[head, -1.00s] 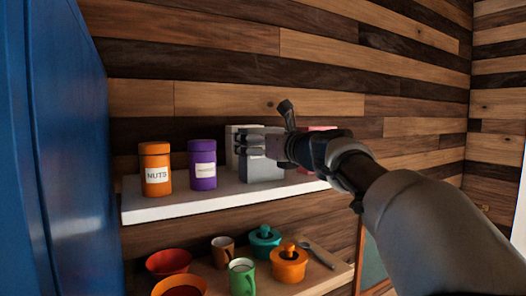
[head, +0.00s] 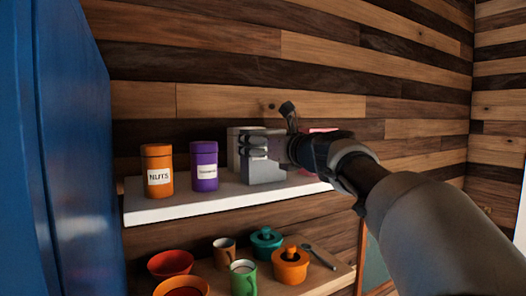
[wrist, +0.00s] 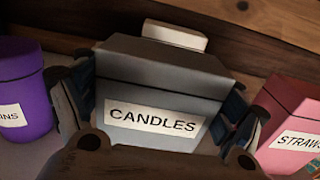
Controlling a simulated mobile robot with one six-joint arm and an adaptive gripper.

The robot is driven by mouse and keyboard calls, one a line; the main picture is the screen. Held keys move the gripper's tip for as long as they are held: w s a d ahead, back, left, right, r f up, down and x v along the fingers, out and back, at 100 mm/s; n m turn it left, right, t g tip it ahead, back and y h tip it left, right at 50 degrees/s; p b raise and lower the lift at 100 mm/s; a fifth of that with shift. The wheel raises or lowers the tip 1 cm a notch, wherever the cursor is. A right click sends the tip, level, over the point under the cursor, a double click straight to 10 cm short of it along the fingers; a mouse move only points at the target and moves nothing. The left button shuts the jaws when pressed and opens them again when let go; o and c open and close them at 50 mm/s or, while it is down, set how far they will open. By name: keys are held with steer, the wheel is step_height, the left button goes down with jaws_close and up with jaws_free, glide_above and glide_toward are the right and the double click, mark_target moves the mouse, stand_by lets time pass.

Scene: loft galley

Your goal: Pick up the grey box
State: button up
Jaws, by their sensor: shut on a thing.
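The grey box (head: 262,171) stands on the white upper shelf (head: 222,197). In the wrist view the grey box (wrist: 160,85) carries a label reading CANDLES. My gripper (head: 256,146) reaches it from the right, and its fingers are shut on the box's two sides. In the wrist view the fingers of my gripper (wrist: 155,108) lie along the left and right of the box. The box's base is hidden in the wrist view, and I cannot tell whether it touches the shelf.
A purple canister (head: 204,166) and an orange NUTS canister (head: 157,171) stand to the left. A pink box (wrist: 292,122) is close on the right. A white container (wrist: 174,34) stands behind. Mugs, bowls and pots (head: 290,267) fill the lower shelf. A blue panel (head: 75,150) borders the left.

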step_height(320, 180, up, 8)
steer(key=p, duration=0.3)
steer(key=shift+r, duration=1)
